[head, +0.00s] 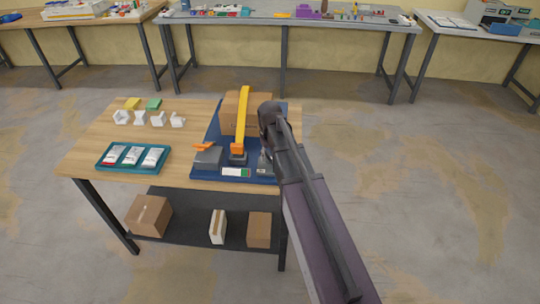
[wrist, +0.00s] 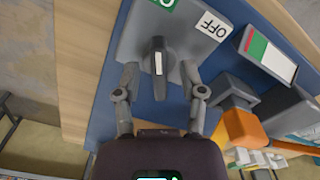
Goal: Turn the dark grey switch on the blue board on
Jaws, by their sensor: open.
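The dark grey switch (wrist: 158,57) is a knob with a white mark, on a light grey housing (wrist: 126,42) on the blue board (wrist: 170,112). A green label (wrist: 165,2), cut off by the frame, and a white OFF label (wrist: 214,25) sit on the housing. My gripper (wrist: 159,76) is open, its fingers to either side of the knob's lower end; contact cannot be told. In the head view the blue board (head: 213,130) lies on the wooden table, and my arm hides much of its right side.
An orange lever (head: 203,146) on a grey block and a tall yellow bar (head: 242,115) stand on the board, with a cardboard box (head: 229,108) behind. A teal tray (head: 104,167) with white packets and several white pieces lie to the left. The floor at right is clear.

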